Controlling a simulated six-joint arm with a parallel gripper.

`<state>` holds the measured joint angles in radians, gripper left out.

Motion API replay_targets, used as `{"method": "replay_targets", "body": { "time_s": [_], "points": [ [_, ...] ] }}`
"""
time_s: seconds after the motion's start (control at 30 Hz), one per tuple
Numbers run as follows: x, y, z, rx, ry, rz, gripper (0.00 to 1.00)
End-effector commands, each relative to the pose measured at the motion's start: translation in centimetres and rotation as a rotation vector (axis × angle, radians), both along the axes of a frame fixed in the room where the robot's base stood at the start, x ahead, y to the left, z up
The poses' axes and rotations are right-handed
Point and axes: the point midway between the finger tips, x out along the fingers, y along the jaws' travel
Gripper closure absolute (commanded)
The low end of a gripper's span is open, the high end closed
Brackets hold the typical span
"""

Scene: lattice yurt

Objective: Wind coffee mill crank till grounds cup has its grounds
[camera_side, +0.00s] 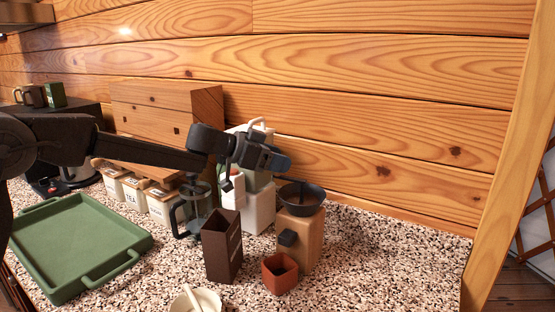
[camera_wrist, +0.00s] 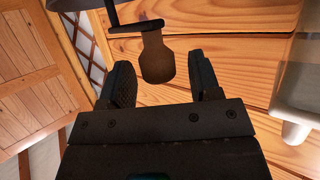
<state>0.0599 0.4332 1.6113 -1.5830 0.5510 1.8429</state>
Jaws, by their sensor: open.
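The coffee mill (camera_side: 299,240) has a wooden body and a wide black hopper (camera_side: 301,198) on top. The reddish-brown grounds cup (camera_side: 280,274) stands at its front foot; I cannot make out any grounds in it. My gripper (camera_side: 283,162) is above and slightly left of the hopper. In the wrist view the crank's brown wooden knob (camera_wrist: 157,60) hangs from a dark crank arm (camera_wrist: 136,27). The open fingers stand on either side of the knob, with gaps showing on both sides. The crank is not distinct in the side view.
A dark brown box (camera_side: 222,247) stands left of the mill. A white appliance (camera_side: 261,210) is close behind my gripper. A glass press (camera_side: 199,206), labelled canisters (camera_side: 160,207) and a green tray (camera_side: 75,243) lie further left. A white bowl (camera_side: 197,300) is in front. The speckled counter is clear at right.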

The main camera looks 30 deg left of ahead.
Motion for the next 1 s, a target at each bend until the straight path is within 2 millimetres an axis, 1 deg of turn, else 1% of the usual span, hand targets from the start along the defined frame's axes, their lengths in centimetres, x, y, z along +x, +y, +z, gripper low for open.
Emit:
{"method": "replay_targets", "body": {
  "time_s": [0.1, 0.33, 0.37, 0.9, 0.93, 1.0],
  "points": [
    [0.32, -0.30, -0.18, 0.000, 0.000, -0.001, 0.43],
    [0.34, -0.29, -0.17, 0.000, 0.000, 0.000, 0.43],
    [0.34, -0.29, -0.17, 0.000, 0.000, 0.000, 0.45],
    [0.32, -0.26, -0.16, 0.000, 0.000, 0.000, 0.96],
    [0.32, -0.26, -0.16, 0.000, 0.000, 0.000, 0.99],
    [0.32, -0.26, -0.16, 0.000, 0.000, 0.000, 1.00]
  ]
}}
